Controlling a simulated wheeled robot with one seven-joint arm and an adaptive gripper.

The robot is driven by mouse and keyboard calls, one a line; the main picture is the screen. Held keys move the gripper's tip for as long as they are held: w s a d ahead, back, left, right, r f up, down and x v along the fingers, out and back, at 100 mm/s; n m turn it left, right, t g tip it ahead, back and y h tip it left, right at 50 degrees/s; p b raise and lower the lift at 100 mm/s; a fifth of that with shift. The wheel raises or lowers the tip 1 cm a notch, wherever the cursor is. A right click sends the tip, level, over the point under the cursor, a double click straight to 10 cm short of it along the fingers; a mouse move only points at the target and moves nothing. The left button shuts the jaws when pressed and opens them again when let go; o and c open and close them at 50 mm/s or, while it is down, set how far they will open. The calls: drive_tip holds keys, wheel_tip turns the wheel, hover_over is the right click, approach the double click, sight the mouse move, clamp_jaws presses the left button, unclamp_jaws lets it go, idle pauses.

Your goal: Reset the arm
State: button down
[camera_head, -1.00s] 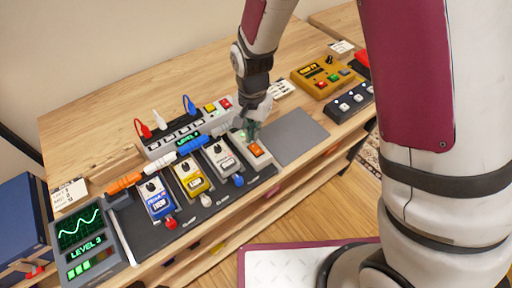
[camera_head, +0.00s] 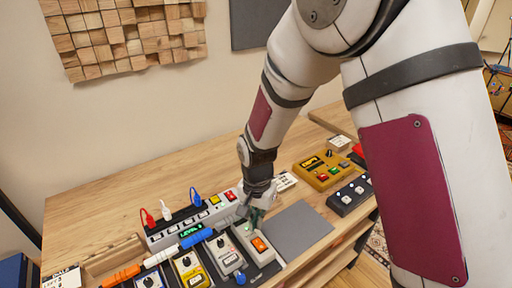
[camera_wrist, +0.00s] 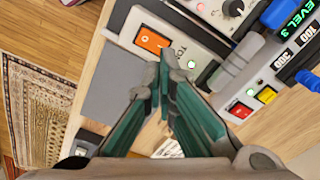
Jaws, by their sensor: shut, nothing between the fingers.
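My gripper (camera_head: 254,215) hangs from my arm over the wooden bench, fingers pointing down. In the wrist view its green fingers (camera_wrist: 164,72) come together at the tips, with nothing between them. The tips are close to a white pedal (camera_head: 252,238) with an orange switch. In the wrist view that switch (camera_wrist: 152,40) lies just beyond the fingertips. I cannot tell whether the tips touch the pedal.
A row of pedals, with a yellow one (camera_head: 191,272), stands left of my gripper. Behind is a grey power strip (camera_head: 190,225) with coloured plugs. A bare grey mat (camera_head: 302,228) and a mustard box (camera_head: 322,170) lie to the right. The back of the bench is clear.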

drive_tip(key=s+d+r+n+t, duration=0.1)
drive_tip(key=s+d+r, duration=0.2)
drive_tip(key=d+r, duration=0.35)
drive_tip(key=s+d+r+n+t, duration=0.1)
drive_tip(key=s+d+r+t, duration=0.15)
drive_tip(key=r, duration=0.75)
drive_tip(key=s+d+r+n, duration=0.1)
drive_tip(key=s+d+r, duration=0.35)
drive_tip(key=r, duration=0.35)
drive_tip(key=s+d+r+n+t, duration=0.2)
drive_tip(key=s+d+r, duration=0.2)
drive_tip(key=s, duration=0.4)
drive_tip(key=shift+s+d, duration=0.35)
